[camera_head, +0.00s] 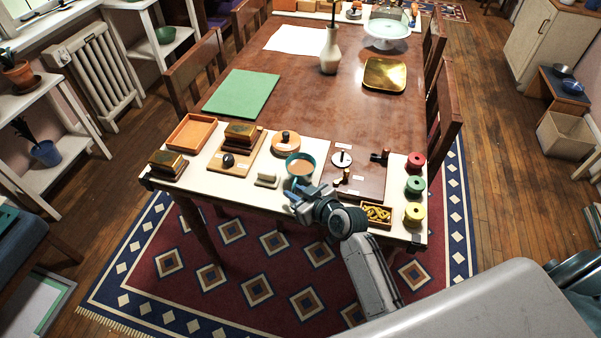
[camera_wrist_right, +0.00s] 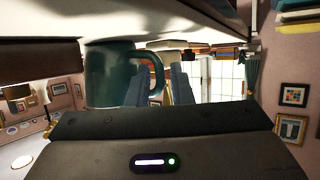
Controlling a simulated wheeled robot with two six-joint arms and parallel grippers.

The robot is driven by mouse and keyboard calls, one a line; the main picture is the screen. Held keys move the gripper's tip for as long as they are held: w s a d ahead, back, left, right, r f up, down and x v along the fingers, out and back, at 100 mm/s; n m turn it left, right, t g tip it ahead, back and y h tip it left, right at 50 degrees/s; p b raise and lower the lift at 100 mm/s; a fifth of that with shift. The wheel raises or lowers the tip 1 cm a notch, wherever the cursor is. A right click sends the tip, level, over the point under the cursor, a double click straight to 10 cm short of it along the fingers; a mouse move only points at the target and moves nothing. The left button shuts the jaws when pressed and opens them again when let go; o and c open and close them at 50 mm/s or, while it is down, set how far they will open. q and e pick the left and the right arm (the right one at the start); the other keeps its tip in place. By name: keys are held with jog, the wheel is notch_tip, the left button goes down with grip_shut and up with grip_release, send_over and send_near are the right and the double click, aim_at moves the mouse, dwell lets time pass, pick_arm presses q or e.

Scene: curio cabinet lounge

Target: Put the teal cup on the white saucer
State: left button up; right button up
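The teal cup (camera_head: 290,161) stands upright near the front edge of the long table, with a tan inside. In the right wrist view the cup (camera_wrist_right: 106,75) is close, with its handle toward my fingers. My right gripper (camera_head: 305,192) is at the cup's near side. In the wrist view its two fingers (camera_wrist_right: 160,88) are apart, around or beside the handle; I cannot tell if they touch it. No plain white saucer is clear; a small white disc (camera_head: 342,160) with a dark knob lies on a brown board. My left gripper is out of view.
Colored spools (camera_head: 414,186) line the right edge. Farther back stand a white vase (camera_head: 330,55) and a pale cake stand (camera_head: 388,29).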

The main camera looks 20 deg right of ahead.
jog(key=x, duration=0.3)
jog(key=shift+w, duration=0.1)
grip_shut()
jog(key=shift+r, duration=0.15)
